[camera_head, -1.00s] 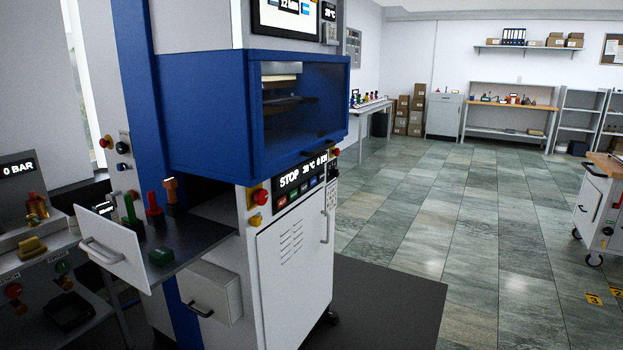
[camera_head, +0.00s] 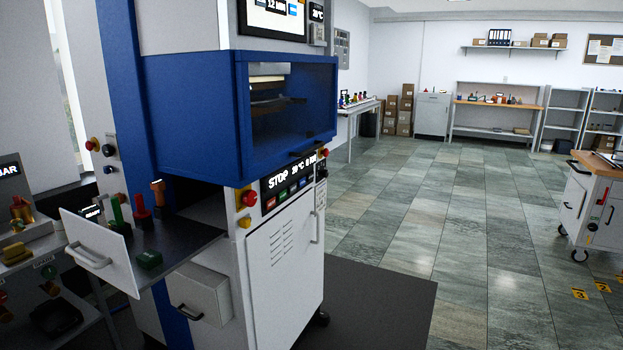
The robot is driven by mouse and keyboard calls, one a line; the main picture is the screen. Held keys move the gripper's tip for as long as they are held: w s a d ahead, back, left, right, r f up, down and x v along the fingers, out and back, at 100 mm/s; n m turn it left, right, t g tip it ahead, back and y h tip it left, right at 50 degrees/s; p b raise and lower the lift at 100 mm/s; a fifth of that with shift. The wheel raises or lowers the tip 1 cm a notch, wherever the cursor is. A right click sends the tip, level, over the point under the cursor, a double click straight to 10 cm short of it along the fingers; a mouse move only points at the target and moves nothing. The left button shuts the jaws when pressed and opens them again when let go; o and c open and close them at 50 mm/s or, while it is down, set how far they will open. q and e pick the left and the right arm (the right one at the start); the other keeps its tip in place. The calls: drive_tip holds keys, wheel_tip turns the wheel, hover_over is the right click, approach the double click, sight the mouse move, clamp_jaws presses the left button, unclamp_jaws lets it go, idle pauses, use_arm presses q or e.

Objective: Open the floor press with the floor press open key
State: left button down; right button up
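The floor press (camera_head: 185,115) stands at the left, a tall blue and white machine. Its blue chamber has a clear front window (camera_head: 290,105) with a dark handle along the lower edge, and it looks closed. The control panel (camera_head: 290,184) below reads STOP. A drawer (camera_head: 97,250) stands pulled out at the left side of the press. In it are a green key-like piece (camera_head: 117,216), a red one (camera_head: 141,212), an orange one (camera_head: 158,194) and a green block (camera_head: 149,259). I cannot tell which is the open key. Neither gripper is in view.
A bench press (camera_head: 20,228) on a table stands at the far left. A white cart (camera_head: 582,208) with a wooden top is at the right. Shelves and a workbench (camera_head: 495,104) line the back wall. The tiled floor (camera_head: 400,210) between is clear.

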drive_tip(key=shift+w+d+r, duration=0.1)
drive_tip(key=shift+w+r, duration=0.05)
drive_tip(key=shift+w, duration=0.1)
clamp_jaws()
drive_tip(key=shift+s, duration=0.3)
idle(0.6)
